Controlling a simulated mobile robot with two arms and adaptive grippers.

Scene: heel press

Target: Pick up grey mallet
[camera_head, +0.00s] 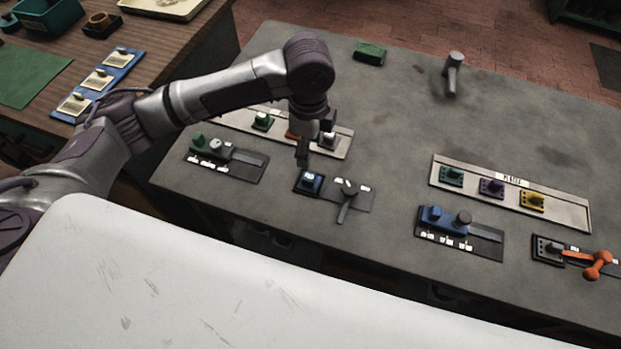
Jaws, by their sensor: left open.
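The grey mallet (453,75) is at the back of the grey workbench (400,130), right of centre, with nothing close around it. My left gripper (312,140) is open and points down above the left part of the bench. It is well to the left of the mallet and nearer to me, and it partly hides a strip of small parts behind it. I see nothing between its fingers. My right gripper is not in view.
A green block (370,52) lies at the back edge. A tray of coloured parts (570,212) and a blue fixture (450,220) are at the right, near an orange-handled device (596,264). A grey-green fixture (215,150) is at the left. The back right is clear.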

